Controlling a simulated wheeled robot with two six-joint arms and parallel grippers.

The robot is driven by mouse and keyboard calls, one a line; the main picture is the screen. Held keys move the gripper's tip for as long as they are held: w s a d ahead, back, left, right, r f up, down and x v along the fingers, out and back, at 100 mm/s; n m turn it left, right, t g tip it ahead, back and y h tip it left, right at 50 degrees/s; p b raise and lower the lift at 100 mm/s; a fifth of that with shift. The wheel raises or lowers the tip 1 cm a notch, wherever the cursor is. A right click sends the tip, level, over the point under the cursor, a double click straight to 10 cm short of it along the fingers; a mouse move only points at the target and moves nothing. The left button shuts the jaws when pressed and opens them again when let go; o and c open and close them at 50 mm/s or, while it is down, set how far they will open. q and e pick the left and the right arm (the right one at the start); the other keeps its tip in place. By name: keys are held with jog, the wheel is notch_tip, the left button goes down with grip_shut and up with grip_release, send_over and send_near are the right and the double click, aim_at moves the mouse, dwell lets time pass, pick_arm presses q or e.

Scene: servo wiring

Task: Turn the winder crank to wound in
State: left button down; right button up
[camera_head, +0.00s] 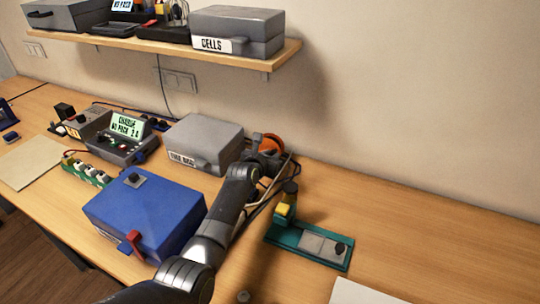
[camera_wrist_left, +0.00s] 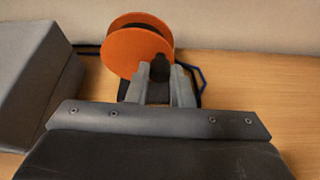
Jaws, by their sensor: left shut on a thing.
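The winder is an orange spool (camera_head: 270,144) at the back of the bench, just right of a grey box, and it fills the upper middle of the left wrist view (camera_wrist_left: 122,48). My left gripper (camera_head: 258,143) reaches it from the front. In the left wrist view its two fingers (camera_wrist_left: 160,78) are close together around a small dark knob (camera_wrist_left: 160,67), which I take for the crank handle, at the spool's lower right. The rest of the crank is hidden behind the fingers. My right gripper is not in view.
A grey labelled box (camera_head: 205,140) stands close left of the spool. A blue box (camera_head: 145,215) with a red lever stands in front. A teal fixture (camera_head: 280,237) with a yellow block is to the right. Dark cables lie near the arm. The bench's right side is mostly clear.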

pick_arm(q)
jog(key=shift+d+f+m+y, duration=0.15)
jog(key=shift+f+m+y, duration=0.1)
jog(key=shift+m+y, duration=0.2)
jog(key=shift+f+m+t, duration=0.25)
jog(key=shift+m+t, duration=0.05)
jog(key=shift+m, duration=0.05)
jog(key=m+b, duration=0.1)
jog(key=b, duration=0.1)
jog(key=f+m+y+b, duration=0.1)
jog(key=b, duration=0.2)
jog(key=shift+s+d+f+t+y, duration=0.15)
jog(key=shift+t+y, duration=0.1)
jog(key=shift+t, duration=0.15)
jog(key=shift+m+b, duration=0.4)
jog(key=shift+b, duration=0.75)
jog(key=c, duration=1.3)
grip_release()
jog(key=shift+r, duration=0.2)
